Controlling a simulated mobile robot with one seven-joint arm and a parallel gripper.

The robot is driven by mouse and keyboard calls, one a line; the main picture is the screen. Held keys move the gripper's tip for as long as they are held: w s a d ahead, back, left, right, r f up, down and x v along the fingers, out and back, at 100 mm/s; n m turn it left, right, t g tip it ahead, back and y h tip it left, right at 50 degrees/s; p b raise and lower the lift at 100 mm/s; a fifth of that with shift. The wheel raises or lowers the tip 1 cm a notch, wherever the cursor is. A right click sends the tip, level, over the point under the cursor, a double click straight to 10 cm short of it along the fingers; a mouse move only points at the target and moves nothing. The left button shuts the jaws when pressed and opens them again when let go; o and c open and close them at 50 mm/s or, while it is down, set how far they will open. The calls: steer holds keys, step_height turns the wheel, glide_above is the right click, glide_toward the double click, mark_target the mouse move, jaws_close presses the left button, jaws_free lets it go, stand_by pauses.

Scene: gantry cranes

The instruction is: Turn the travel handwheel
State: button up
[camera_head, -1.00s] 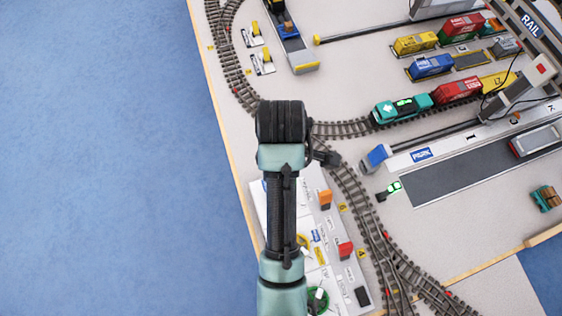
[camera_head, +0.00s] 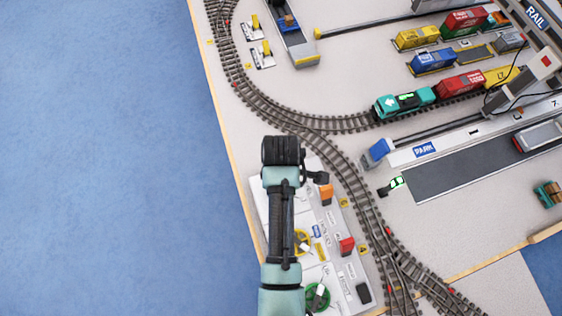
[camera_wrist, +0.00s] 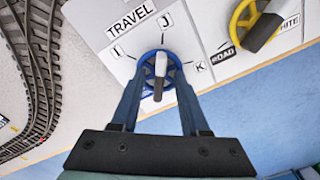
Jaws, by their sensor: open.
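The travel handwheel (camera_wrist: 146,75) is a blue spoked wheel on a white panel, below the "TRAVEL" label (camera_wrist: 130,18) in the wrist view. A bar handle (camera_wrist: 161,65), white at the upper end and dark at the lower, crosses it, its white end toward the letter J; I and K flank it. My gripper (camera_wrist: 159,88) is open, its two blue fingers reaching to either side of the wheel's lower part. Contact cannot be told. In the head view my arm covers the travel wheel and the fingertips.
A yellow handwheel (camera_head: 303,241) marked "ROAD" stands beside the travel wheel, and a green one (camera_head: 317,297) farther down.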

jaws_close()
steer(key=shift+r+m+p, duration=0.15)
steer(key=shift+m+p, duration=0.15)
steer(key=shift+p, duration=0.05)
steer(key=shift+m+p, duration=0.75)
steer(key=shift+m, duration=0.25)
steer(key=m+p, duration=0.2)
steer(key=m, duration=0.2)
steer(key=shift+a+m, duration=0.1)
steer(key=shift+m, duration=0.2)
steer(key=m+p, duration=0.2)
steer(key=m, duration=0.1)
steer(key=shift+s, duration=0.1)
steer(key=shift+m+p, duration=0.4)
steer(key=shift+m, duration=1.4)
